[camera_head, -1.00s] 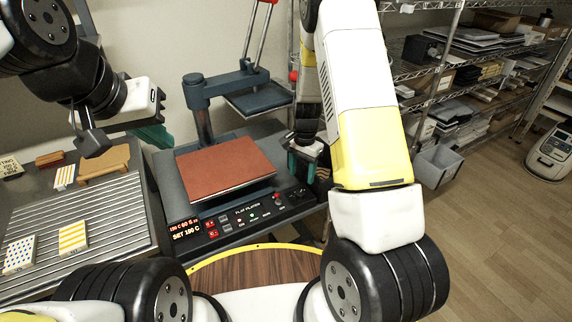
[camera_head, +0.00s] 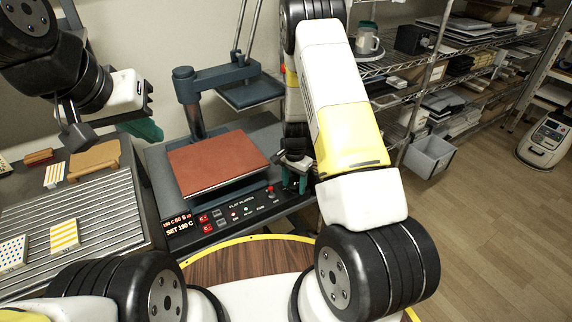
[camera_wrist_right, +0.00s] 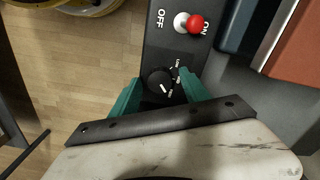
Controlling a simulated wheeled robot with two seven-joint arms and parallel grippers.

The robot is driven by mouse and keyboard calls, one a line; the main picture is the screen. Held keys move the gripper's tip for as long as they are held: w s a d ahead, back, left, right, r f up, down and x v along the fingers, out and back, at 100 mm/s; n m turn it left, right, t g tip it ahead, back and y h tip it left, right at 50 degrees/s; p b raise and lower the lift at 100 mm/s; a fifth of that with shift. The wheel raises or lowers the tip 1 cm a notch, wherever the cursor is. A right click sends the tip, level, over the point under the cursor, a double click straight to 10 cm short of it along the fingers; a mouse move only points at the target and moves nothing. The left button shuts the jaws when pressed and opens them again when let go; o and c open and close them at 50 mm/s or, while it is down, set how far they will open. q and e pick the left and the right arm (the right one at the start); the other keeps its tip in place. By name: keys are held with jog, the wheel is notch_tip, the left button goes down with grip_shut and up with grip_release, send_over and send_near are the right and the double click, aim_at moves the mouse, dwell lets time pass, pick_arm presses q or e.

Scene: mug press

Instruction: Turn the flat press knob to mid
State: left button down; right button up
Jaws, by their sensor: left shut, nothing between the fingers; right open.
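The flat press (camera_head: 217,162) has a red-brown platen and a dark control panel along its front. Its black round knob (camera_wrist_right: 158,81) shows in the right wrist view, with a white pointer line slanting to the lower right and small white labels beside it, too small to read surely. My right gripper (camera_head: 293,180) is open over the panel's right end. In the wrist view its teal fingers (camera_wrist_right: 157,90) lie on either side of the knob; I cannot tell whether they touch it. In the head view the knob is hidden by the gripper. My left gripper (camera_head: 150,130) is shut and empty, left of the press.
A red-tipped toggle switch (camera_wrist_right: 189,23) with OFF and ON labels sits close to the knob. A ribbed conveyor-like surface (camera_head: 85,215) with patterned tiles lies at left. A wire shelf (camera_head: 440,70) stands right, with a grey bin (camera_head: 430,157) below it.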

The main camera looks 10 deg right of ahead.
grip_shut()
jog(key=n, duration=0.4)
jog(key=shift+n, duration=2.9)
grip_release()
